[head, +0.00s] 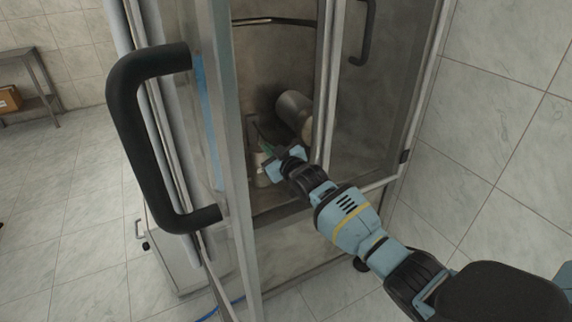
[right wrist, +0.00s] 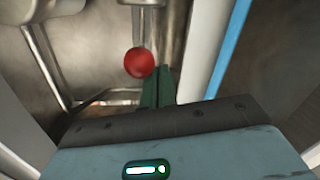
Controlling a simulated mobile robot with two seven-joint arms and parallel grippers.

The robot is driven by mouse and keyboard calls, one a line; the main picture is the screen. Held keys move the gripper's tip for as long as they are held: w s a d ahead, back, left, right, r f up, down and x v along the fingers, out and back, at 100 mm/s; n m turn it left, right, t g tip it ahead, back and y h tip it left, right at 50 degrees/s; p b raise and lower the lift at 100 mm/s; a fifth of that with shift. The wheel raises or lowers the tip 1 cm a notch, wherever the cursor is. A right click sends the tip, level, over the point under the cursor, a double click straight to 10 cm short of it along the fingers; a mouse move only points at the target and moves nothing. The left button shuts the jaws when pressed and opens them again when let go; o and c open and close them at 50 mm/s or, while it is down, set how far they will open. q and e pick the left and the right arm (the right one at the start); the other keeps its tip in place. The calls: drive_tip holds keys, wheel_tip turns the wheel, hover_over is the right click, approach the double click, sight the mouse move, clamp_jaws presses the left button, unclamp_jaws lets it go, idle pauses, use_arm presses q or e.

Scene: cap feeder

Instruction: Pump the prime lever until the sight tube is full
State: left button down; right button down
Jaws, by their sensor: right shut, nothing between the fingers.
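A red ball knob (right wrist: 139,62) shows in the right wrist view, at the end of a thin metal rod; it looks like the prime lever's knob. The green fingers of my right gripper (right wrist: 158,88) are together, just right of and below the knob in that view. I cannot tell whether they touch it. In the head view my right gripper (head: 263,143) reaches inside the steel cabinet (head: 285,55), and the knob is not visible there. I cannot make out the sight tube or its level. My left gripper is out of view.
A metal cylinder (head: 294,114) sits inside the cabinet, close to my right gripper. A door frame with a large black handle (head: 125,130) stands at the left. Tiled wall (head: 505,130) is at the right. A table with a cardboard box (head: 9,99) stands far left.

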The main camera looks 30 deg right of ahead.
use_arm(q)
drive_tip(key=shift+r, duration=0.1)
use_arm(e)
drive_tip(key=s+f, duration=0.2)
drive_tip(key=s, duration=0.7)
drive_tip(key=shift+s+d+f, duration=0.15)
drive_tip(key=shift+s+d, duration=0.05)
drive_tip(key=shift+s, duration=0.1)
